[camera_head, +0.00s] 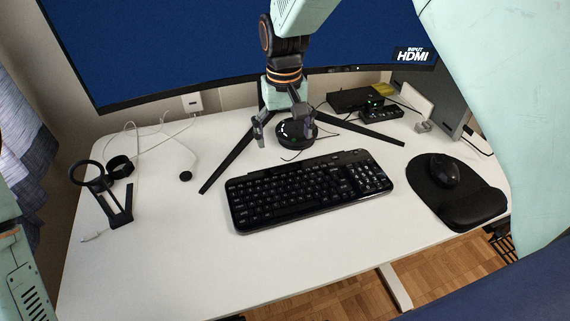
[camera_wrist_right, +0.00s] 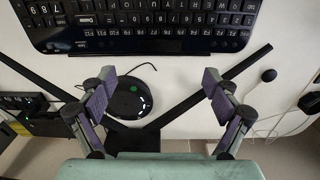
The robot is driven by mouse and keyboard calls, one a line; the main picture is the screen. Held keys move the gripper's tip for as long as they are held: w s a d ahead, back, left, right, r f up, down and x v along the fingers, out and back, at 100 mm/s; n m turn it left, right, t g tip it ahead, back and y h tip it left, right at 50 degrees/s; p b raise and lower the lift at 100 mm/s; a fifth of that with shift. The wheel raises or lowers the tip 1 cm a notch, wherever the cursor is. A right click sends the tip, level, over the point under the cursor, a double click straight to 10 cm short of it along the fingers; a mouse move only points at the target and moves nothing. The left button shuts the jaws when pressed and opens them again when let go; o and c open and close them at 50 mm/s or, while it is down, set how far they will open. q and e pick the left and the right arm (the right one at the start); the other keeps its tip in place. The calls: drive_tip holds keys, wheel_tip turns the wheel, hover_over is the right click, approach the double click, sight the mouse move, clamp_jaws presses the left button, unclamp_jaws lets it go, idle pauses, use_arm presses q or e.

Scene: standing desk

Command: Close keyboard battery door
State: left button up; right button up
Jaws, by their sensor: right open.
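The black keyboard (camera_head: 308,191) lies keys up on the white desk, slightly tilted in the head view. In the right wrist view the keyboard (camera_wrist_right: 150,47) shows from its back edge, upside down at the top. I cannot make out a battery door on it. My right gripper (camera_head: 284,127) is open and empty, above the desk just behind the keyboard's back edge. In the wrist view its two fingers (camera_wrist_right: 158,95) are spread wide, apart from the keyboard. My left gripper is not in view.
The monitor's stand leg (camera_head: 228,158) and a round black device (camera_head: 296,133) lie behind the keyboard. A mouse (camera_head: 445,171) on a black pad (camera_head: 479,205) is at right. A black headphone stand (camera_head: 118,205) is at left. The desk (camera_head: 150,262) is clear at front left.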

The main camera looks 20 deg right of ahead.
sight(285, 168)
wheel_tip(285, 168, down, 8)
drive_tip(key=shift+r+b, duration=0.2)
drive_tip(key=shift+b, duration=0.7)
drive_tip(key=shift+c, duration=0.2)
clamp_jaws()
